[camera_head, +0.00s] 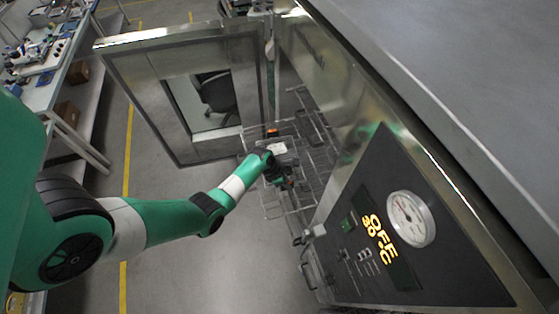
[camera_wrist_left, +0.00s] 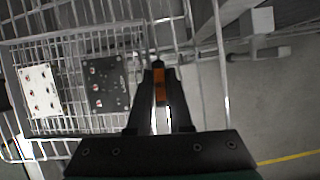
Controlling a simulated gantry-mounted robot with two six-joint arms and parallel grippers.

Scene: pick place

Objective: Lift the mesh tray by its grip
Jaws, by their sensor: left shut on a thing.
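The mesh tray (camera_head: 272,205) is a silver wire basket in front of the open cabinet, left of its control panel. In the left wrist view its wire mesh (camera_wrist_left: 68,121) fills the upper left. My left gripper (camera_head: 284,183) is at the tray's near side. In the left wrist view the gripper (camera_wrist_left: 159,75) is shut at the basket's edge on the tray's grip, which is mostly hidden between the fingers. An orange part shows between the fingers. A white plate (camera_wrist_left: 39,90) and a black plate (camera_wrist_left: 106,84) with holes lie in the tray.
The cabinet door (camera_head: 150,60) stands open at the back left. Wire racks (camera_head: 318,140) are beside the tray at the cabinet opening. The control panel (camera_head: 385,235) is at the right. A workbench (camera_head: 42,95) stands far left. The floor between is clear.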

